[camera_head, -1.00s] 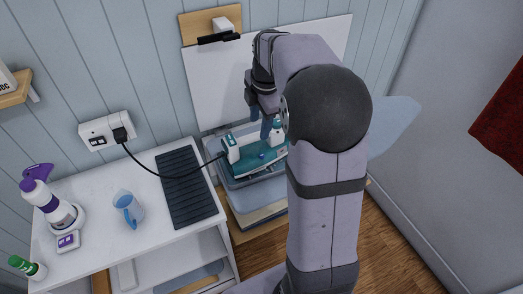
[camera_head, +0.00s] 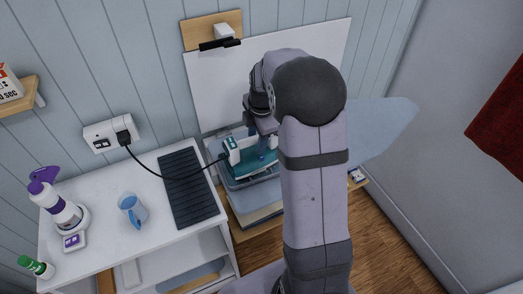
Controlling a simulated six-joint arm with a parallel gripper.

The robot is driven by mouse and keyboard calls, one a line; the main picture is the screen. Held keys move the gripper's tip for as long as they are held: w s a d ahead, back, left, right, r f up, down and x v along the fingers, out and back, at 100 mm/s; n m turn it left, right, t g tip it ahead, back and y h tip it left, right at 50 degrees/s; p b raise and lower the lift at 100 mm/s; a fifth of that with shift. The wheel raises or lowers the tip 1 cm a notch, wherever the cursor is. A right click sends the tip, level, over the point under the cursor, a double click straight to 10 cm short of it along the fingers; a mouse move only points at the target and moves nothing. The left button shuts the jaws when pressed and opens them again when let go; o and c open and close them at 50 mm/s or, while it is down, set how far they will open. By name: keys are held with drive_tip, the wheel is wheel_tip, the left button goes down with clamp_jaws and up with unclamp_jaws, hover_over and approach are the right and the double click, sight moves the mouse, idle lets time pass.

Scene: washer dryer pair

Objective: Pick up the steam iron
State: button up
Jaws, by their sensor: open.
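The steam iron (camera_head: 241,157) is teal and white and sits at the near end of the pale blue ironing board, beside the white cabinet. A black cord runs from its left end to the wall socket. My gripper (camera_head: 262,146) is open, with its fingers pointing down right at the iron. Whether the fingers touch the iron or straddle its handle I cannot tell. My arm hides the right part of the iron.
The white cabinet top (camera_head: 98,230) holds a dark ribbed mat (camera_head: 187,190), a blue jug (camera_head: 131,208), a spray bottle (camera_head: 58,203) and a green-capped bottle (camera_head: 36,267). The black cord (camera_head: 172,176) spans the mat. A white panel (camera_head: 225,88) stands behind the iron.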

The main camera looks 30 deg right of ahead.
drive_tip(key=shift+f, duration=0.2)
clamp_jaws()
drive_tip(key=shift+w+r, duration=0.15)
